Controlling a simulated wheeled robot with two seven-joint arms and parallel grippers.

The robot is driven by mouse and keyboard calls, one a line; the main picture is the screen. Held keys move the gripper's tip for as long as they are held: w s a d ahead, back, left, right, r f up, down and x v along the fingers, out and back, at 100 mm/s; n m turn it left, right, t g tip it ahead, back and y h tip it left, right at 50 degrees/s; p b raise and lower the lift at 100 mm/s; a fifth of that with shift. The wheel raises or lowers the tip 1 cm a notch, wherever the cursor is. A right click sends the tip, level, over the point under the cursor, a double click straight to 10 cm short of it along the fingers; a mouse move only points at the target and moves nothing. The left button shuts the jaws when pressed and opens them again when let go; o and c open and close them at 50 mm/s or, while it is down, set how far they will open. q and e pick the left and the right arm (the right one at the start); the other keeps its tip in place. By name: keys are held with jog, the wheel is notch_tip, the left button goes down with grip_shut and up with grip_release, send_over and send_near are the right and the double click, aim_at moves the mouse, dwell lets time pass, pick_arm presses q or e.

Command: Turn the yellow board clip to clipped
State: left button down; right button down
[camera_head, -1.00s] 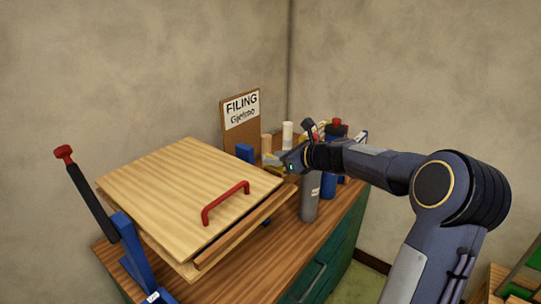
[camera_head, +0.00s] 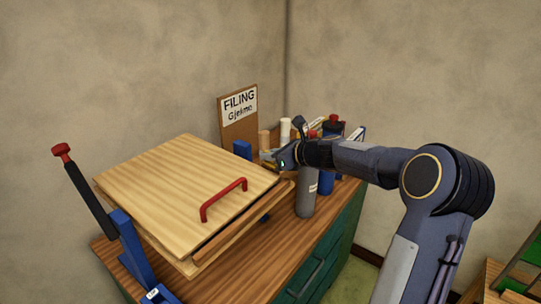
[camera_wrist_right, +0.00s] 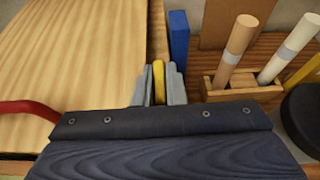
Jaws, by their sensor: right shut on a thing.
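The yellow board clip (camera_wrist_right: 159,82) shows in the right wrist view as a narrow yellow bar between the two grey fingers. My right gripper (camera_wrist_right: 158,87) is shut on it, with one finger against each side. In the head view my right gripper (camera_head: 274,157) is at the far right corner of the wooden board (camera_head: 185,180), beside a blue block (camera_head: 242,150). The clip is mostly hidden there by the gripper, and I cannot tell its angle. My left gripper is not in view.
A red handle (camera_head: 224,199) stands up from the board. A blue stand with a black, red-tipped lever (camera_head: 88,200) is at the left. A grey bottle (camera_head: 306,196) and blue bottle (camera_head: 327,180) stand close below my right wrist. A FILING sign (camera_head: 239,112) is behind.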

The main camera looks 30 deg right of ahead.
jog(key=m+h+b, duration=0.1)
jog(key=m+h, duration=0.1)
jog(key=m+t+h+b, duration=0.1)
jog(key=m+h, duration=0.1)
jog(key=shift+a+f+h, duration=0.15)
jog(key=shift+h, duration=0.25)
jog(key=m+g+h+b, duration=0.1)
jog(key=m+h, duration=0.2)
jog(key=m+g+h+b, duration=0.1)
jog(key=m+h+b, duration=0.1)
jog(key=m+h, duration=0.1)
jog(key=shift+h, duration=0.4)
jog(key=m+g+h+b, duration=0.1)
jog(key=m+g+h, duration=0.1)
jog(key=m+h, duration=0.1)
jog(key=shift+m+g+b, duration=0.3)
jog(key=shift+m, duration=0.3)
jog(key=shift+m+g+h, duration=1.4)
jog(key=shift+m+g, duration=0.4)
jog(key=shift+g, duration=0.1)
jog(key=shift+d+r, duration=0.2)
jog(key=c, duration=1.5)
grip_release()
